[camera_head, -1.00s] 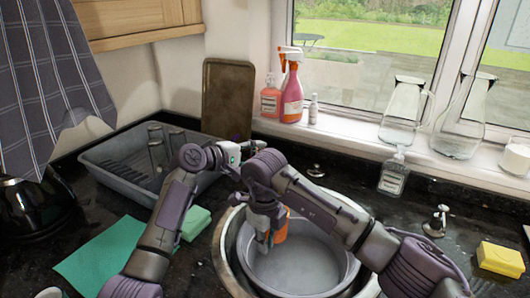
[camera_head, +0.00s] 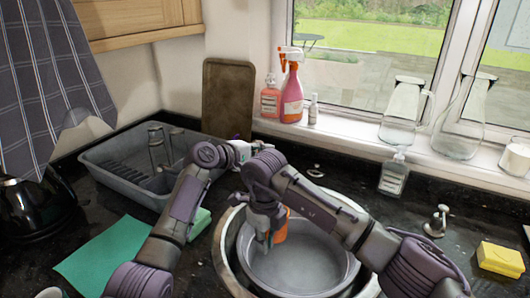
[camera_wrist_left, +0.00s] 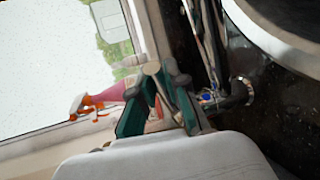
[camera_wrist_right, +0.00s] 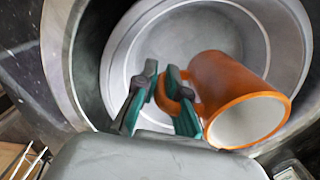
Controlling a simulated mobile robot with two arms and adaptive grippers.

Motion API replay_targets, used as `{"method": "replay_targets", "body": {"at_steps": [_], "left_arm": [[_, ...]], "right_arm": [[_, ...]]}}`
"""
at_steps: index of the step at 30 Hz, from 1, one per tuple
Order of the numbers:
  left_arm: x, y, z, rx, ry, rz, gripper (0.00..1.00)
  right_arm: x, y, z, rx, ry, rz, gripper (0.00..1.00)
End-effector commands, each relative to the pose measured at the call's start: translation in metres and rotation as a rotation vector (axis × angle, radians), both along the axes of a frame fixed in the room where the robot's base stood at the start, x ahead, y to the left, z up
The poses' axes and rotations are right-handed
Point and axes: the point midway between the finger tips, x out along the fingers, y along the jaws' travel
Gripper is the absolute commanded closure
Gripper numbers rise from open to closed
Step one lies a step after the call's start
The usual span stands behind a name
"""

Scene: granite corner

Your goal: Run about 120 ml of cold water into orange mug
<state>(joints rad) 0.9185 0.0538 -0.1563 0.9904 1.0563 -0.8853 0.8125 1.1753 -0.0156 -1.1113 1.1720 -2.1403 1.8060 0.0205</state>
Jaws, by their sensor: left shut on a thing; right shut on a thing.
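The orange mug (camera_head: 281,226) is over the sink bowl, partly hidden by my right gripper (camera_head: 262,238). In the right wrist view that gripper (camera_wrist_right: 161,100) is shut on the handle of the mug (camera_wrist_right: 232,85); the pale inside shows no clear water. In the left wrist view the left gripper (camera_wrist_left: 165,75) is shut beside the chrome tap (camera_wrist_left: 225,95), which has a blue mark. It seems to hold a tap handle, but the contact is hard to make out. No water stream is visible.
The round sink bowl (camera_head: 355,268) is below the mug. A dish rack (camera_head: 115,170) stands left. Spray and soap bottles (camera_head: 291,95) and glass jugs (camera_head: 402,112) line the sill. A yellow sponge (camera_head: 500,259) lies right, a green cloth (camera_head: 100,255) left.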

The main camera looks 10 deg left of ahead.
Motion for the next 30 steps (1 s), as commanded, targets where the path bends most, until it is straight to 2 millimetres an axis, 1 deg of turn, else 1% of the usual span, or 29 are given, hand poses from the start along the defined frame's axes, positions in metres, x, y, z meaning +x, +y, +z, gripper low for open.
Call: {"method": "replay_targets", "body": {"at_steps": [8,11,15,18,22,29,30], "left_arm": [[0.001,0.001,0.001,-0.005,0.013,0.001,1.00],[0.004,0.002,0.011,-0.034,0.079,0.000,1.00],[0.011,0.005,0.025,-0.093,0.225,0.001,1.00],[0.013,0.006,0.028,-0.117,0.284,0.002,1.00],[0.014,0.006,0.030,-0.129,0.313,0.001,1.00],[0.014,0.006,0.030,-0.129,0.313,0.001,1.00],[0.014,0.006,0.030,-0.129,0.313,0.001,0.84]], "right_arm": [[0.000,0.000,0.001,0.000,-0.001,0.000,1.00],[0.000,0.000,0.001,0.000,-0.001,0.000,1.00],[0.000,0.000,0.000,0.000,-0.001,0.000,1.00],[0.000,0.000,0.000,0.000,-0.001,0.000,1.00],[0.000,0.000,0.000,0.000,-0.001,0.000,1.00],[0.000,0.000,0.000,0.000,-0.001,0.000,1.00],[0.000,0.000,0.000,0.001,-0.001,0.000,1.00]]}}
